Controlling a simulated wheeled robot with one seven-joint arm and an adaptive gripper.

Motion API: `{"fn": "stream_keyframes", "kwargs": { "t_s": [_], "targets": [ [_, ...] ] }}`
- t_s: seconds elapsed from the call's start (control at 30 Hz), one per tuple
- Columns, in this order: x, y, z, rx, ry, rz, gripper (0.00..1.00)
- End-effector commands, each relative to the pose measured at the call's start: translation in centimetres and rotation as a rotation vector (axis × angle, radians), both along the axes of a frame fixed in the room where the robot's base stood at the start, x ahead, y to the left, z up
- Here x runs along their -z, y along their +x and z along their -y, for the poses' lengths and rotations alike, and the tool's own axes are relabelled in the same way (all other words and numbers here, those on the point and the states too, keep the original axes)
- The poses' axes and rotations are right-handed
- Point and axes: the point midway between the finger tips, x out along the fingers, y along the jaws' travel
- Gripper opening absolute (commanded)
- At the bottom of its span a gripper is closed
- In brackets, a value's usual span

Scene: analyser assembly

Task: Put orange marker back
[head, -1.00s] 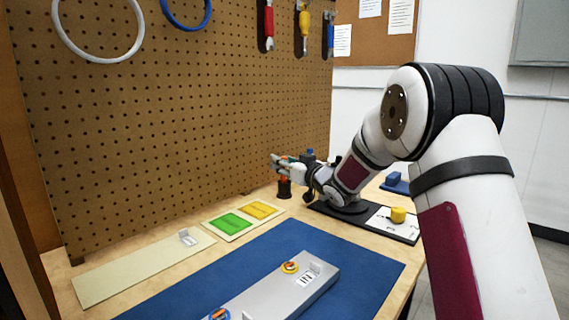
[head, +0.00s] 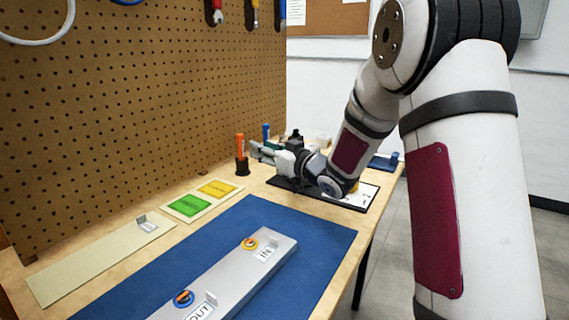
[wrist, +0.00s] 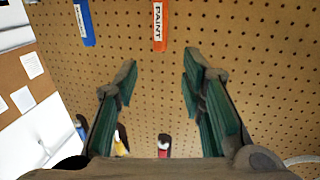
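The orange marker (head: 240,146) stands upright in a small dark round holder (head: 242,166) near the pegboard. The wrist view shows the marker (wrist: 159,27) with the word PAINT on it, ahead of the fingertips. My gripper (head: 257,150) is just right of the marker in the head view and looks clear of it. In the wrist view my gripper (wrist: 160,64) is open, with nothing between its green-padded fingers. The marker's lower end is hidden in the holder.
A blue marker (head: 266,132) stands behind my gripper; it also shows in the wrist view (wrist: 84,22). The pegboard (head: 150,110) rises close behind. A green and yellow card (head: 170,209), a blue mat (head: 315,237) and a grey IN/OUT block (head: 235,275) lie in front.

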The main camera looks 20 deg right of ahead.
Motion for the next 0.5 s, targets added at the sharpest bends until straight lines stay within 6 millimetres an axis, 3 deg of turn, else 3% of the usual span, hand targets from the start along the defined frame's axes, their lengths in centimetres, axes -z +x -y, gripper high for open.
{"fn": "stream_keyframes", "kwargs": {
  "t_s": [0.37,0.5],
  "targets": [
    [-0.7,-0.6,0.3,0.049,-0.040,-0.040,0.37],
    [-1.6,-2.5,1.3,0.173,-0.121,-0.159,0.37]
  ]
}}
